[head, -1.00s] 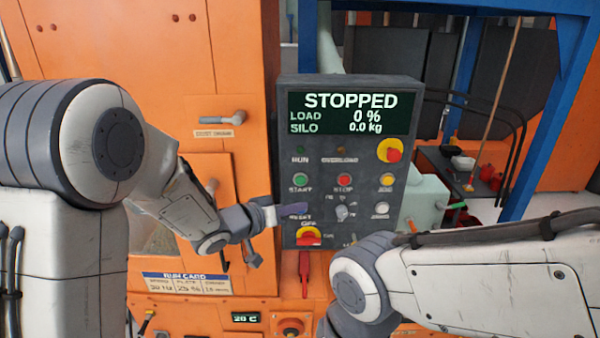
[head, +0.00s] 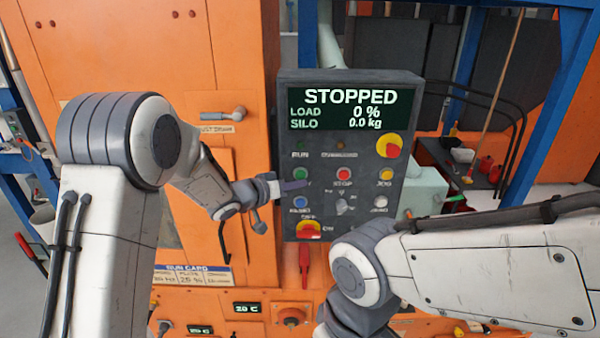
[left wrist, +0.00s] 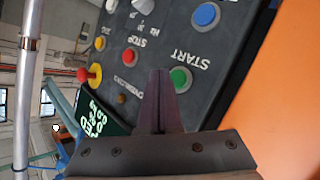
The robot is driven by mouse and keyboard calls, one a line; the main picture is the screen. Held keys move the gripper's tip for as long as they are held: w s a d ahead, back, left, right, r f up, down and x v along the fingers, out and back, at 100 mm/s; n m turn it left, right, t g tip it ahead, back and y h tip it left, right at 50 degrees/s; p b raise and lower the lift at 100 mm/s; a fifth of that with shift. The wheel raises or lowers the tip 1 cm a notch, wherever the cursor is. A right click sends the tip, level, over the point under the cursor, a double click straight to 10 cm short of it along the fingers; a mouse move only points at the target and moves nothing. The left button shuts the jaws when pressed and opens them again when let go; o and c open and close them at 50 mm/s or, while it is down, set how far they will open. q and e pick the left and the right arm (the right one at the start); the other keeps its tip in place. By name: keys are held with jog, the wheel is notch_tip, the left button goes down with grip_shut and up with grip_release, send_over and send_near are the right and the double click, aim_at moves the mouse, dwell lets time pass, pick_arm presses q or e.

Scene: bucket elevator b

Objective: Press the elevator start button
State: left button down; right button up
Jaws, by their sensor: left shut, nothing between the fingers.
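The control panel (head: 346,118) is dark grey and its screen reads STOPPED, LOAD 0 %, SILO 0.0 kg. The green start button (head: 300,174) is at the left of its upper button row, and it also shows in the left wrist view (left wrist: 181,79). My left gripper (head: 301,185) is shut and empty, its fingertips in front of the panel just below the start button and over part of its label. In the left wrist view the shut fingers (left wrist: 159,76) point at the panel just beside the green button. I cannot tell whether they touch the panel. My right gripper is hidden below its arm.
A red stop button (head: 344,174) and a yellow jog button (head: 385,174) share the row. A blue button (head: 300,202) sits below start. A red-on-yellow knob (head: 390,147) is at the upper right. An orange cabinet (head: 110,60) stands left of the panel.

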pick_arm(q)
jog(key=shift+w, duration=0.55)
dwell(1.7)
jog(key=shift+w+p, duration=0.4)
jog(key=shift+p, duration=0.15)
jog(key=shift+w+p, duration=0.3)
jog(key=shift+w, duration=0.1)
dwell(0.3)
jog(key=shift+s, duration=0.1)
dwell(0.3)
jog(key=shift+s, duration=0.7)
